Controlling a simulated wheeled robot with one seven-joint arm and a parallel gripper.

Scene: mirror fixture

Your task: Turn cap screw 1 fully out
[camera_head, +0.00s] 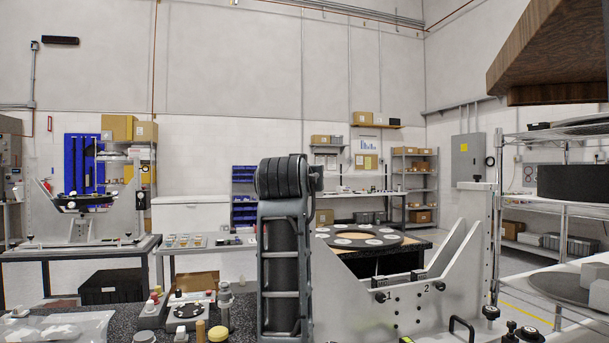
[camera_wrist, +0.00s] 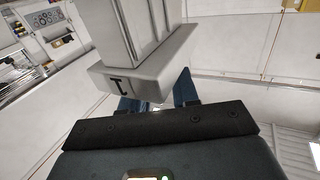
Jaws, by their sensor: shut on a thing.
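The grey mirror fixture (camera_head: 476,225) stands at the centre right of the head view, with a knob (camera_head: 477,178) on top of its right upright. Its left end is hidden behind my arm. In the wrist view, a grey block (camera_wrist: 150,75) marked "1" at the end of an upright fills the upper middle. My gripper (camera_wrist: 158,98) is close against this block, with its blue fingers partly behind it. It is shut on cap screw 1, which the block and gripper hide. My gripper does not show in the head view.
A bench with small parts is at lower left. A wire shelf (camera_head: 540,205) stands at right.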

